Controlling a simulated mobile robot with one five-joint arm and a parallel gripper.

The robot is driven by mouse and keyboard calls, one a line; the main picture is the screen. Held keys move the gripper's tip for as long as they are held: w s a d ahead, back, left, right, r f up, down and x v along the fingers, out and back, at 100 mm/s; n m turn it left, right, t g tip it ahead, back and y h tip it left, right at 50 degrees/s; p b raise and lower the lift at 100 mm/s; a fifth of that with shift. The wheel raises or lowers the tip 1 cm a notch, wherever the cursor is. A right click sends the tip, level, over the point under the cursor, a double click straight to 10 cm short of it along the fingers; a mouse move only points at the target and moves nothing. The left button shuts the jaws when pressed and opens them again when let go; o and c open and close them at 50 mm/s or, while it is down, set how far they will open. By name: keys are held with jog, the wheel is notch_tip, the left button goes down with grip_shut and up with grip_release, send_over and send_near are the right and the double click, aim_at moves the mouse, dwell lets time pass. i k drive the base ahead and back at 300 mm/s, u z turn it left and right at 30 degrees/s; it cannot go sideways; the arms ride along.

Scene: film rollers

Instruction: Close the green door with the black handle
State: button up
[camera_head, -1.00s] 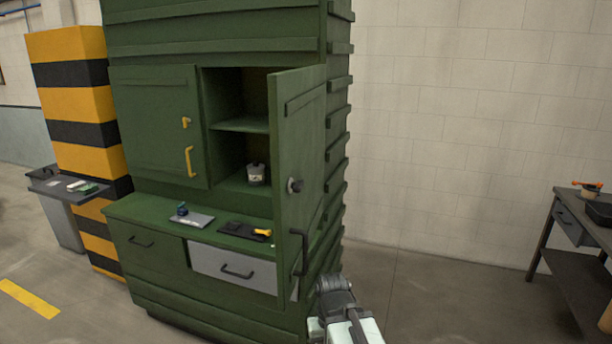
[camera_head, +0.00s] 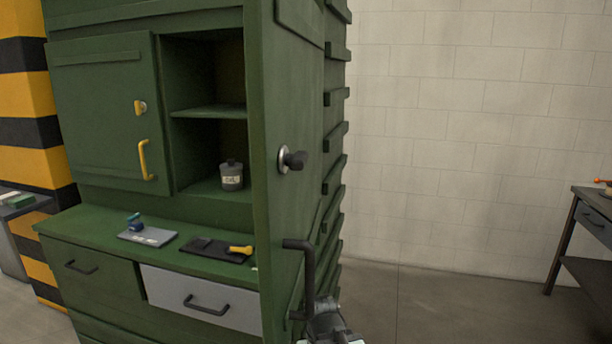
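The green door (camera_head: 288,205) with the black handle (camera_head: 308,270) stands wide open on the right side of the green cabinet (camera_head: 185,62). My gripper (camera_head: 324,312) is at the bottom of the view, by the lower end of the black handle. It overlaps the handle in the picture, so I cannot tell whether it touches it. Its fingers are too hidden to tell open from shut.
A closed green door with a yellow handle (camera_head: 145,161) is at left. A grey can (camera_head: 231,175) stands inside the open compartment. Small items lie on the cabinet ledge above a grey drawer (camera_head: 203,301). A dark workbench (camera_head: 590,238) stands far right; floor between is clear.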

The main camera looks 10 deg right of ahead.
aim_at(284, 40)
jog(key=z, duration=0.2)
jog(key=i, duration=0.1)
jog(key=u, duration=0.85)
jog(key=k, duration=2.05)
jog(key=u, duration=0.85)
jog(key=i, duration=1)
jog(key=u, duration=0.05)
